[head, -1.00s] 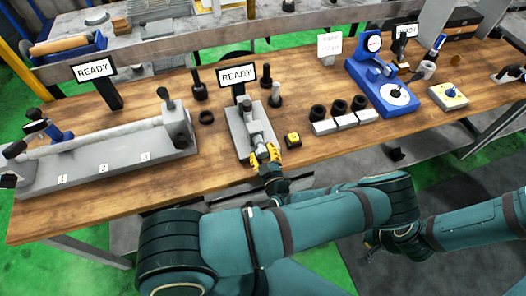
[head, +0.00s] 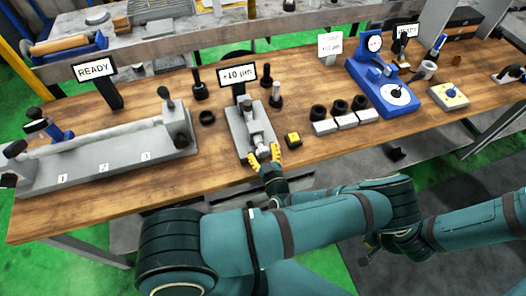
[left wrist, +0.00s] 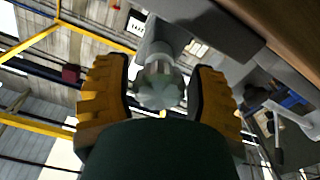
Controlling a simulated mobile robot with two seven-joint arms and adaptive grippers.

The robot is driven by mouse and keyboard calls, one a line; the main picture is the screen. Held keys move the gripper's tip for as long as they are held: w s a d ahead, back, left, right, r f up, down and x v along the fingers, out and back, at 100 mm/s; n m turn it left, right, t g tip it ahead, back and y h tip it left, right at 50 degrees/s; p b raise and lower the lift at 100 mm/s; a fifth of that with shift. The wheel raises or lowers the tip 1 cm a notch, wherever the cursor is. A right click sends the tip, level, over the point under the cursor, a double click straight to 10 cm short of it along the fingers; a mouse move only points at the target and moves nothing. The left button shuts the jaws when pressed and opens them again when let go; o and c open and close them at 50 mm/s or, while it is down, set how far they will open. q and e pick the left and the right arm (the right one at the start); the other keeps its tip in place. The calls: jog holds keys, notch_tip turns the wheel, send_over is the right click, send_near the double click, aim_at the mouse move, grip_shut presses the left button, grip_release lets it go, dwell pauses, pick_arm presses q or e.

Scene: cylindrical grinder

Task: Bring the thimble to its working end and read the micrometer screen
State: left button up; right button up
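The grey micrometer (head: 252,124) stands on its grey base plate in the middle of the bench. Its screen (head: 236,75) stands behind it and reads "+10 µm". My left gripper (head: 264,155) is at the near end of the micrometer, with its yellow fingers spread. In the left wrist view the fluted grey thimble end (left wrist: 160,86) lies between the two yellow fingers (left wrist: 158,98). A gap shows on the left side of it; contact on the right is unclear. My right arm (head: 470,226) comes in from the right; its fingers cannot be made out.
A yellow-and-black block (head: 293,140) lies close right of the micrometer. Several dark rings on white blocks (head: 346,121) and a blue gauge stand (head: 385,88) are farther right. A long grey bench fixture (head: 100,160) is left, with a READY screen (head: 94,68). A white card (head: 330,47) stands behind.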

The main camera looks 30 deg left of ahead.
pick_arm(q)
jog(key=shift+o, duration=0.8)
jog(key=v, duration=1.2)
dwell(0.5)
